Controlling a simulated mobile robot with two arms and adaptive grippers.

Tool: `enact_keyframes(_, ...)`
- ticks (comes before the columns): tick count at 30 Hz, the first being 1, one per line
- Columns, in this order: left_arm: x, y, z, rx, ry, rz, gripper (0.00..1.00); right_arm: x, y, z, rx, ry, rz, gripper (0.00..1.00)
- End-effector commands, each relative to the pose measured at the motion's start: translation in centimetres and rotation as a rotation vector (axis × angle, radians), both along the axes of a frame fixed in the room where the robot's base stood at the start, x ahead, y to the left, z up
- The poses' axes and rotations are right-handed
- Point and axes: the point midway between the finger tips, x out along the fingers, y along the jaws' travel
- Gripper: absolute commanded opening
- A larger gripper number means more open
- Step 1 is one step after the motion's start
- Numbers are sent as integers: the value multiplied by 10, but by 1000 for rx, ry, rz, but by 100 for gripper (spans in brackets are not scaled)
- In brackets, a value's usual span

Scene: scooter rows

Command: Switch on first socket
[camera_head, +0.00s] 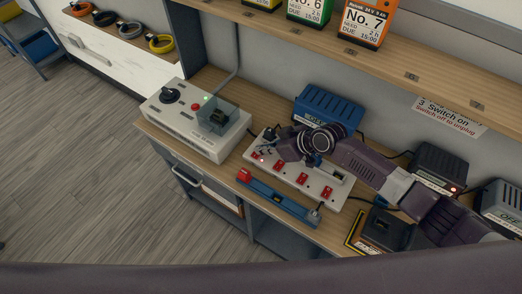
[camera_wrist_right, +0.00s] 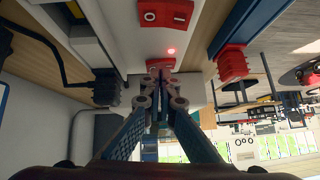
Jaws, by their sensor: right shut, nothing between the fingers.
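The white socket strip (camera_head: 338,197) lies on the wooden bench with a row of red rocker switches. The leftmost red switch (camera_head: 257,155) is beside my right gripper (camera_head: 268,147), which reaches in over the strip's left end. In the right wrist view, the right gripper (camera_wrist_right: 160,82) is shut and empty, its tips in front of a red switch (camera_wrist_right: 160,63). A small red light glows beside that switch. Whether the tips touch it I cannot tell. Another red rocker (camera_wrist_right: 165,14) marked O and I shows farther along. My left gripper is not in view.
A grey control box (camera_head: 195,130) with a knob and green light stands left of the strip. A blue bar (camera_head: 275,200) with a red end lies in front. A blue charger (camera_head: 328,108) stands behind; dark chargers (camera_head: 440,165) stand at right.

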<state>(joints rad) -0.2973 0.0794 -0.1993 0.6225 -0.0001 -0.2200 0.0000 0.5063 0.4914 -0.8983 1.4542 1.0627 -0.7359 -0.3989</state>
Motion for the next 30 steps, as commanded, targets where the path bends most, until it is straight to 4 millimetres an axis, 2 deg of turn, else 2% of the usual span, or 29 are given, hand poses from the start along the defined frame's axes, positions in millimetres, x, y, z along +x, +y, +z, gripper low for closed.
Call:
enact_keyframes(8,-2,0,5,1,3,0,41,0,1,6,1,-1,0,0)
enact_keyframes(17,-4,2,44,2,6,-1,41,0,9,50,2,0,-5,0)
enact_keyframes(18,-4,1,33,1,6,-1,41,-4,3,45,-2,0,-5,0)
enact_keyframes(19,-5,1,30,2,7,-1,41,-6,0,47,-1,-1,-6,0)
enact_keyframes(30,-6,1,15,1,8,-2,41,-37,-32,91,-2,-1,-5,0)
